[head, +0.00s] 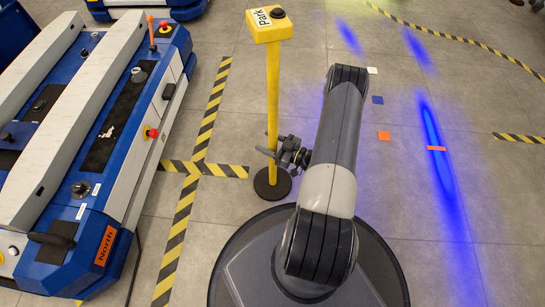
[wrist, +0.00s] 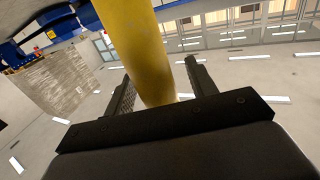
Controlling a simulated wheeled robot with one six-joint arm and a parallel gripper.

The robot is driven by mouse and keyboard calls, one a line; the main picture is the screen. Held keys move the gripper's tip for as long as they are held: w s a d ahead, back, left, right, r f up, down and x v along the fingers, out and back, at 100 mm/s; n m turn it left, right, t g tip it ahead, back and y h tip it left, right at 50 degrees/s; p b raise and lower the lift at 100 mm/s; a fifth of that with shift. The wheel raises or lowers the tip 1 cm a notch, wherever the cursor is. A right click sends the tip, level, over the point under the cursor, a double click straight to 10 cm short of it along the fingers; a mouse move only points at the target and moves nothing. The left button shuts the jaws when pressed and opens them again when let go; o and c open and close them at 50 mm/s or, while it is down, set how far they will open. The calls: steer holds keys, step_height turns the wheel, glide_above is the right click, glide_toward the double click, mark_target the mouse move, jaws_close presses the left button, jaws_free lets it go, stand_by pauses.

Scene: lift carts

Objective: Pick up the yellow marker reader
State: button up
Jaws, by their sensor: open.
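A yellow post (head: 272,95) stands upright on a round black foot (head: 272,183). Its yellow box top (head: 268,30) carries a "Park" label and a black knob; this is the only thing I see that could be the yellow marker reader. My gripper (head: 268,153) is open at the lower part of the post. In the wrist view the post (wrist: 138,45) runs between the two dark fingers of my gripper (wrist: 158,76), with a gap visible on the right side. Contact on the left side is unclear. The box top is out of the wrist view.
A blue and white lift cart (head: 95,130) marked "North" stands at the left. Yellow and black floor tape (head: 203,168) runs between it and the post. Small flat orange, blue and white squares lie on the floor at right. The floor there is otherwise mostly clear.

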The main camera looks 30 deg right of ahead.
jaws_close()
stand_by(0.5)
stand_by(0.8)
steer(key=shift+r, duration=0.1)
